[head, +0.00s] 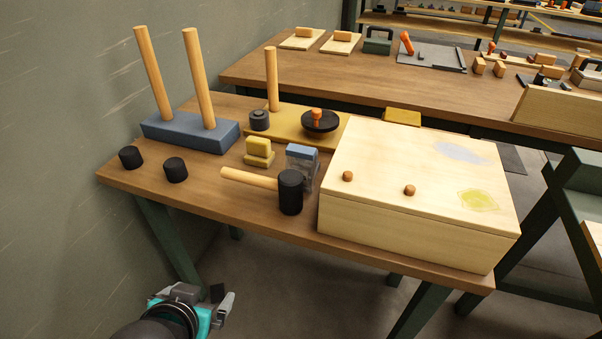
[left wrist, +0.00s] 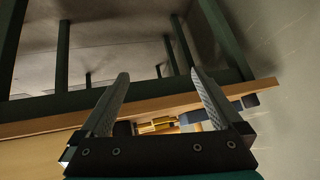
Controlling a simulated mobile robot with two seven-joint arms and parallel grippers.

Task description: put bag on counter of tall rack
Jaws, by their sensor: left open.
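A small clear bag-like item with a blue top (head: 302,165) stands on the near wooden table (head: 270,222), between the mallet and the pale wooden box. I cannot tell for certain that it is the bag. A tall rack with wooden shelves (head: 470,28) shows partly at the top right, cut off by the frame. My left gripper (head: 223,304) is low in front of the table, below its front edge and apart from everything on it. In the left wrist view its two fingers (left wrist: 160,76) are spread with nothing between them. My right gripper is not in view.
A mallet (head: 290,192) and pale box (head: 420,185) stand near the table's front edge. Two black cylinders (head: 175,169) and a blue block with two pegs (head: 190,131) are at left. A second table (head: 370,72) stands behind. A wall (head: 60,200) closes the left side.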

